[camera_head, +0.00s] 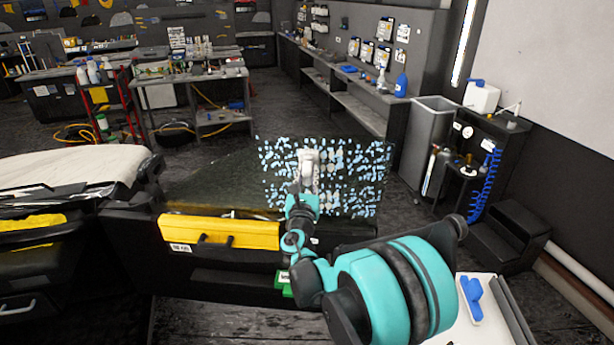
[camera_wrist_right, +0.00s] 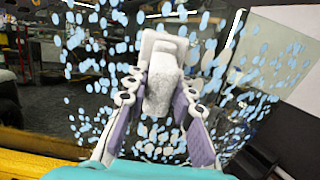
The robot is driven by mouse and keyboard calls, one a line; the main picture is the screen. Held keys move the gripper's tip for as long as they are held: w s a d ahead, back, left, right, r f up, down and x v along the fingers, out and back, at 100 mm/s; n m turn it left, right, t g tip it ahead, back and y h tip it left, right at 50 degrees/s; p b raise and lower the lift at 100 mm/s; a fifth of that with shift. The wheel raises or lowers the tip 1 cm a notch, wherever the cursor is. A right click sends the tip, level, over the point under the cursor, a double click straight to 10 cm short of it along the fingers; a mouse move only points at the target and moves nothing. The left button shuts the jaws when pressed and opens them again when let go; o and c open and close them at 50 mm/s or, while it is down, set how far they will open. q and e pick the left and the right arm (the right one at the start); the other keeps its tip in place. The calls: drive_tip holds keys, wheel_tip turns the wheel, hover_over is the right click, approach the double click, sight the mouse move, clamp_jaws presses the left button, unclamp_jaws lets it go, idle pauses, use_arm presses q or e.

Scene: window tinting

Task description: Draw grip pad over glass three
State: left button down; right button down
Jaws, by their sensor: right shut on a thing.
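A clear upright glass pane (camera_head: 358,182) covered in light-blue spots stands behind the workbench front in the head view. It also fills much of the right wrist view (camera_wrist_right: 250,75). My right gripper (camera_head: 304,172) is in front of the pane, its fingers shut on a white grip pad (camera_head: 309,155). In the right wrist view the pad (camera_wrist_right: 163,78) is a pale block between the two fingers (camera_wrist_right: 158,98). I cannot tell whether the pad touches the glass. The spots directly behind the pad and fingers are hidden. My left gripper is not in view.
A black cabinet with a yellow drawer (camera_head: 222,232) stands below the pane. A white-covered bench (camera_head: 70,180) is at left. A white tray with a blue tool (camera_head: 472,300) is at lower right. A grey bin (camera_head: 428,140) and black cart (camera_head: 485,140) stand at right.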

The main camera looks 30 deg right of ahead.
drive_tip(key=shift+d, duration=0.15)
drive_tip(key=s+d, duration=0.4)
drive_tip(key=d, duration=0.2)
drive_tip(key=shift+s+d+r+b, duration=0.15)
drive_tip(key=shift+s+d+b, duration=0.15)
drive_tip(key=shift+s+d, duration=0.1)
drive_tip(key=v, duration=0.6)
drive_tip(key=shift+d+b, duration=0.1)
drive_tip(key=shift+b, duration=0.2)
